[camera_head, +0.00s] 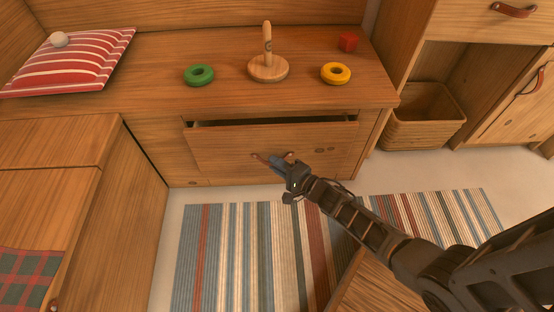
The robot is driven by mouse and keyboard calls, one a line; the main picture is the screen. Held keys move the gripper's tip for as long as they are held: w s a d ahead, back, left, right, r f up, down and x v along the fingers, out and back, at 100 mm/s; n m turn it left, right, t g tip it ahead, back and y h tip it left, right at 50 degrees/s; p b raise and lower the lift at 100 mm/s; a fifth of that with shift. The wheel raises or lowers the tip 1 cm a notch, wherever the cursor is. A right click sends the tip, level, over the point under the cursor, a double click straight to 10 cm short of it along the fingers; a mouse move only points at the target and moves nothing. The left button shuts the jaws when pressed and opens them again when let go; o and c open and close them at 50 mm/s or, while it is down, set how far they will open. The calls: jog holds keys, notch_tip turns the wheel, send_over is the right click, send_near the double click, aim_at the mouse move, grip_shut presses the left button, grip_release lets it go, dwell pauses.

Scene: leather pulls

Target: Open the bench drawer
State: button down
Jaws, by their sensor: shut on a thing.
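The wooden bench drawer (225,146) stands partly out of the bench (150,62), with a dark gap (270,122) along its top edge. A brown leather pull (261,158) is on the middle of the drawer's front. My gripper (278,163) is at this pull and shut on it. The fingers hide the middle of the pull, and the inside of the drawer is mostly hidden.
On the bench top are a green ring (199,75), a wooden peg stand (268,68), a yellow ring (336,73), a red cube (348,41) and a striped cushion (70,62) with a white ball (59,39). A basket (425,118) stands right. A striped rug (240,250) covers the floor in front.

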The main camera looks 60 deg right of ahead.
jog(key=s+a+p, duration=0.5)
jog(key=s+a, duration=0.7)
jog(key=a, duration=0.4)
jog(key=shift+s, duration=0.3)
jog(key=c, duration=1.2)
grip_release()
jog(key=shift+o, duration=0.2)
jog(key=s+r+p, duration=0.1)
jog(key=s, duration=0.6)
jog(key=shift+s+a, duration=0.35)
jog(key=shift+a, duration=0.1)
